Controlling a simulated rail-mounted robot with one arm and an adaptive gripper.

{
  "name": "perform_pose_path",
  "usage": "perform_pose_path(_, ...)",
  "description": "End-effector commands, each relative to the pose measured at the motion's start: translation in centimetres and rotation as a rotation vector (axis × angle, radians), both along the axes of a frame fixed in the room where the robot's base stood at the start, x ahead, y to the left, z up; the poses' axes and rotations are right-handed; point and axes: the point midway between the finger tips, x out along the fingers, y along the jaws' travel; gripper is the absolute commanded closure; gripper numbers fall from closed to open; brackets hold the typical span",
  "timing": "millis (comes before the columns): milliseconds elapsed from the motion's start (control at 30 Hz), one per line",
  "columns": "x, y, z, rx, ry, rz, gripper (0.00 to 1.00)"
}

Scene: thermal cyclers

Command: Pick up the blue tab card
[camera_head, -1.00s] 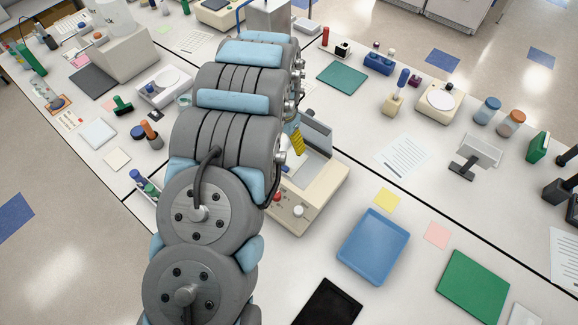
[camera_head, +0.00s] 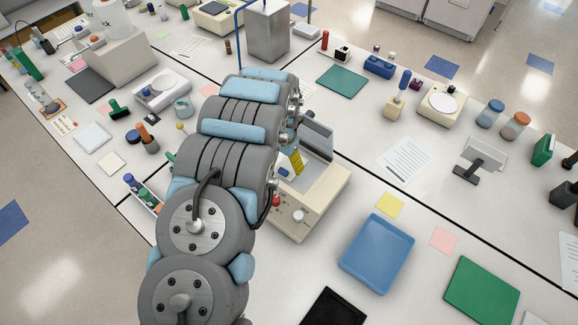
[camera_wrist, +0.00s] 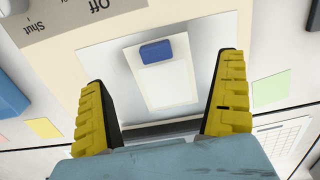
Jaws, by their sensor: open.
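The blue tab card is a white card (camera_wrist: 166,84) with a blue tab (camera_wrist: 156,52) at one end. In the wrist view it lies on a grey panel of the cream thermal cycler (camera_wrist: 75,72), between and beyond my fingers. My gripper (camera_wrist: 165,95) has its yellow ribbed fingers wide apart, one on each side of the card, with nothing between them. In the head view my arm covers part of the cycler (camera_head: 310,205), and a yellow finger (camera_head: 297,161) shows over it. The blue tab (camera_head: 284,172) shows small beside that finger.
The cycler's raised dark lid (camera_head: 317,140) stands close behind my gripper. A blue tray (camera_head: 376,253), a yellow note (camera_head: 389,205) and a pink note (camera_head: 443,239) lie to its right. A bottle rack (camera_head: 143,193) stands left of my arm.

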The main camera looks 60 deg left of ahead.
Motion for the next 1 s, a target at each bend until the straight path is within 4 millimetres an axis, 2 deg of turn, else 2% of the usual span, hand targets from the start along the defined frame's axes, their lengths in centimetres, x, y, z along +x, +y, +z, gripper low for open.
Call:
perform_pose_path(533, -0.1, -0.3, -4.2, 0.000, -0.001, 0.000, 0.00)
perform_pose_path(867, -0.1, -0.3, -4.7, 0.000, -0.001, 0.000, 0.00)
perform_pose_path(933, -0.1, -0.3, -4.7, 0.000, -0.001, 0.000, 0.14)
perform_pose_path(1000, -0.1, -0.3, -4.7, 0.000, -0.001, 0.000, 0.34)
